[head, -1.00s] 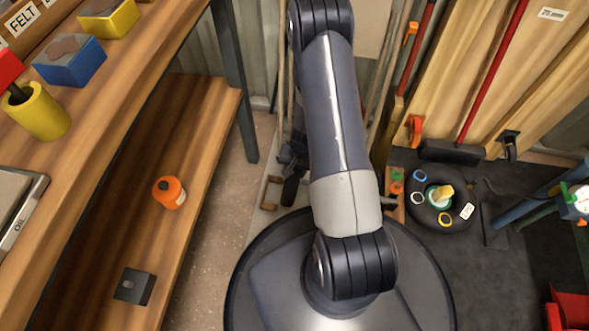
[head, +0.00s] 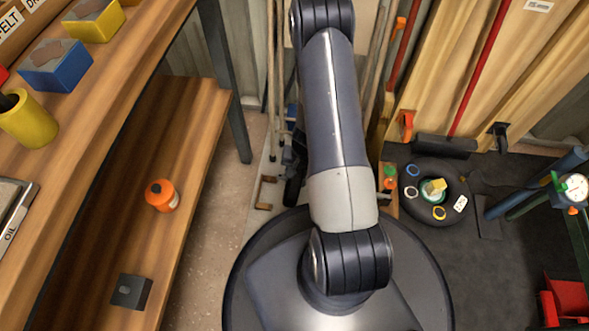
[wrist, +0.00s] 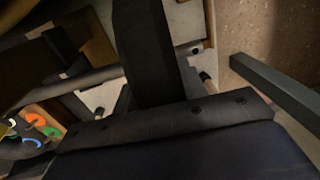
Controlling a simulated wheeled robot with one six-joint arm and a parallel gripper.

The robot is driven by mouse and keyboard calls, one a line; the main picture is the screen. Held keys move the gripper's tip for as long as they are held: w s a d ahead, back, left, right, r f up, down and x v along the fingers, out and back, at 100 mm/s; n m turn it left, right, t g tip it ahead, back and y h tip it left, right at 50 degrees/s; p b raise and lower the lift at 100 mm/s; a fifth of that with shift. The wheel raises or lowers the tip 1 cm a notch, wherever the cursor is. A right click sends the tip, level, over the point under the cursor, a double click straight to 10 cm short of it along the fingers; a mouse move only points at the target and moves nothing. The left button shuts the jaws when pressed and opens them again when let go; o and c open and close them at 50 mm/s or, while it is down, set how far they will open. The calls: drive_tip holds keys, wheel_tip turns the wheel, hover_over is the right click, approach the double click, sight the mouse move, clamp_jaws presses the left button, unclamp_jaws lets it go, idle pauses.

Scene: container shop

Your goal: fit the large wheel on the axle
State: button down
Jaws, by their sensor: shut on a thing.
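My gripper (wrist: 150,75) shows in the wrist view as dark finger parts above a broad dark palm. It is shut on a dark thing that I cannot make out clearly. In the head view my own arm covers most of the gripper. A black tyre-like ring (head: 462,190) lies flat on the dark floor at the right, with small coloured rings and a yellow block on or in it. I cannot tell whether it is the large wheel. I cannot make out the axle in either view.
Long-handled tools lean at the back. A red thing (head: 568,300) stands at lower right.

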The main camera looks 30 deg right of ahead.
idle(0.3)
drive_tip(key=c, duration=0.8)
unclamp_jaws()
drive_tip(key=shift+o, duration=0.2)
drive_tip(key=r+p, duration=0.2)
drive_tip(key=r, duration=0.1)
drive_tip(key=d+r+p, duration=0.1)
drive_tip(key=r+p, duration=0.1)
drive_tip(key=r, duration=0.2)
drive_tip(key=s+r+p, duration=0.1)
drive_tip(key=r+p, duration=0.1)
drive_tip(key=r, duration=0.1)
drive_tip(key=shift+d+r, duration=0.15)
drive_tip(key=shift+r, duration=0.2)
drive_tip(key=f+b, duration=0.2)
drive_tip(key=f, duration=0.1)
drive_tip(key=a+f+b, duration=0.1)
drive_tip(key=f+b, duration=0.1)
drive_tip(key=f, duration=0.2)
drive_tip(key=w+f+b, duration=0.1)
drive_tip(key=f+b, duration=0.1)
drive_tip(key=f, duration=0.2)
drive_tip(key=shift+a, duration=0.15)
drive_tip(key=shift+w+a+r, duration=0.2)
drive_tip(key=shift+w+a, duration=0.1)
drive_tip(key=shift+a, duration=0.15)
drive_tip(key=shift+r, duration=0.1)
